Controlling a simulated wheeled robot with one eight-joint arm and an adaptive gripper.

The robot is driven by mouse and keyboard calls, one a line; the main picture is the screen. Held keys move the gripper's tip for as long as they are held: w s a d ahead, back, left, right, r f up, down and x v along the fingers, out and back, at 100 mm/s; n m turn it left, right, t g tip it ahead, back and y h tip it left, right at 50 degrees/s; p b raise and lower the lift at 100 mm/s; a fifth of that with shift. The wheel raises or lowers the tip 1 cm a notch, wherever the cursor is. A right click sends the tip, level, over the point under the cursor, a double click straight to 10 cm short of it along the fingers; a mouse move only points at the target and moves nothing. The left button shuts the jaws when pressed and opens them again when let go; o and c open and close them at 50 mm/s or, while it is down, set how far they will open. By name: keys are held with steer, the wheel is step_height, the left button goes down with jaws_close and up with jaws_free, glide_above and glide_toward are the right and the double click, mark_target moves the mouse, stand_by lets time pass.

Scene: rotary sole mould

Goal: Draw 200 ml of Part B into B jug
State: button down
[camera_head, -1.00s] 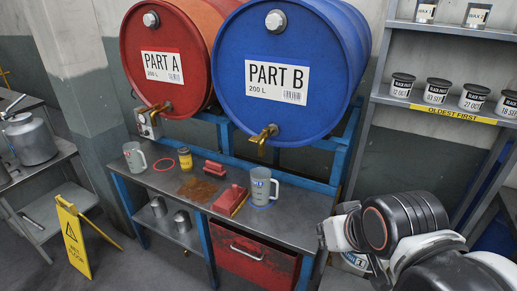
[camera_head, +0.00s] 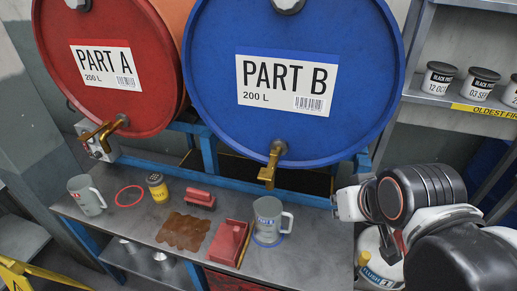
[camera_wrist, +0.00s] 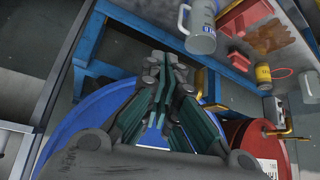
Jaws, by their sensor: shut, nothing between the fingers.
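The blue PART B drum (camera_head: 225,115) lies on a blue rack, its label facing out. Its brass tap (camera_head: 272,165) hangs at the drum's lower front. The grey B jug (camera_head: 268,216) stands upright on a blue ring on the bench, below and slightly in front of the tap; its handle points right. The jug also shows at the top of the wrist view (camera_wrist: 201,38). My gripper (camera_wrist: 165,64) is shut and empty, apart from the jug. It is hidden in the head view, where my arm is at right. The liquid level in the jug cannot be seen.
The red PART A drum (camera_head: 60,75) with its brass tap (camera_head: 104,134) is at left. The bench (camera_head: 150,212) holds another jug (camera_head: 87,196), a yellow-labelled jar (camera_head: 157,187), a red brush (camera_head: 200,199), a brown spill (camera_head: 183,231) and a red tray (camera_head: 229,243). A FLUSH container (camera_head: 378,262) stands at right.

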steer(key=w, duration=0.1)
step_height(320, 180, up, 14)
steer(key=n+g+p, duration=0.7)
steer(key=n+p, duration=0.7)
steer(key=p, duration=1.1)
glide_above(260, 173)
steer(key=shift+s, duration=0.1)
step_height(260, 173, down, 14)
steer(key=b, duration=0.8)
